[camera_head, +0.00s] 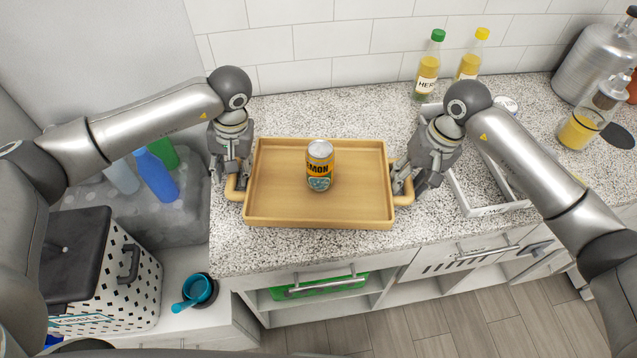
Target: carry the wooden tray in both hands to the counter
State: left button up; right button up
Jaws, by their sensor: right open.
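The wooden tray (280,205) lies flat on the speckled counter (300,115), with a curved wooden handle at each end. A yellow and black can (320,170) stands upright on it, a little right of the middle. My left gripper (231,183) is at the tray's left handle, its fingers apart on either side of it. My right gripper (402,188) is at the right handle, open, with its fingers close around it. The gripper bodies partly hide the handles, so contact is hard to judge.
A white open crate (488,208) sits close right of my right gripper. Two bottles with green (428,65) and yellow (472,55) caps stand behind. A glass bottle (583,120) and a metal canister (597,58) are at right. A kibble bin (120,270) stands lower left.

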jog(key=shift+r, duration=0.1)
pick_arm(q)
notch_tip(320, 180, up, 12)
jog(key=d, duration=0.2)
jog(key=shift+d, duration=0.2)
pick_arm(e)
notch_tip(320, 180, up, 12)
jog(key=d, duration=0.2)
jog(key=shift+d+f, duration=0.2)
pick_arm(q)
jog(key=shift+f, duration=0.15)
